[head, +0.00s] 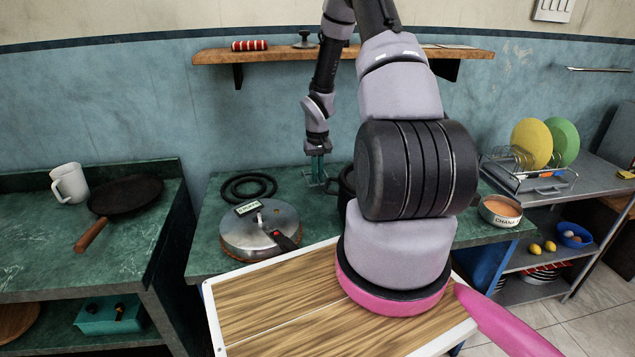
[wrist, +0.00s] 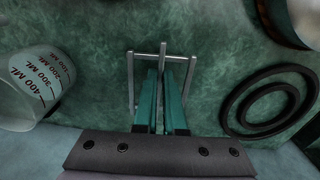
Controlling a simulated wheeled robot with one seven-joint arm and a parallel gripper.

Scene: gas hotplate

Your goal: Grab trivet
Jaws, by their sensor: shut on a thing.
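A small grey metal wire frame (wrist: 163,50), which I take to be the trivet, shows in the wrist view with a crossbar and several parallel prongs. My gripper (wrist: 161,85) has its two teal fingers on either side of the middle bar and is shut on it. In the head view my gripper (head: 318,178) points down at the back of the green counter, right of the black rings (head: 248,187). The metal frame is too small to make out clearly there. I cannot tell whether it touches the counter.
A measuring cup (wrist: 42,80) stands close by in the wrist view. A shelf (head: 345,56) hangs behind. A dish rack (head: 530,175) and a bowl (head: 500,211) stand at right. My arm hides part of the counter.

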